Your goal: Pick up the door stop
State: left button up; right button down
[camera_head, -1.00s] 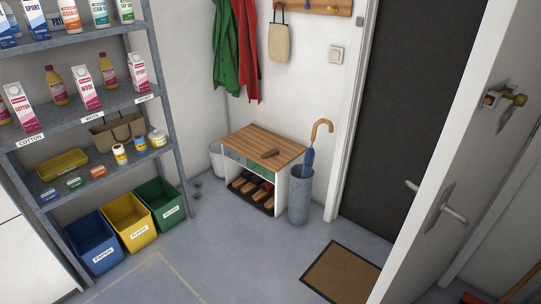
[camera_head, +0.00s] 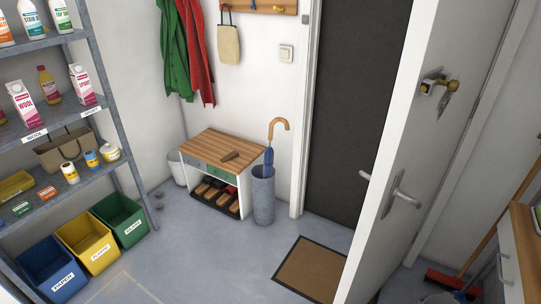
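Neither of my grippers is in view.
An umbrella stand (camera_head: 263,196) with an umbrella is right of the bench. A doormat (camera_head: 312,269) lies before the dark door (camera_head: 356,110). An open white door (camera_head: 405,150) stands at right. Bins (camera_head: 85,243) and shelving (camera_head: 100,85) are left. The middle floor is clear.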

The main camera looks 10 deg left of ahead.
aim_at(232, 154)
jog(key=i+j+z, duration=0.2)
jog(key=j+z, duration=0.15)
jog(key=i+j+z, duration=0.15)
jog(key=j+z, duration=0.25)
jog(key=i+j+z, duration=0.1)
jog(key=j+z, duration=0.25)
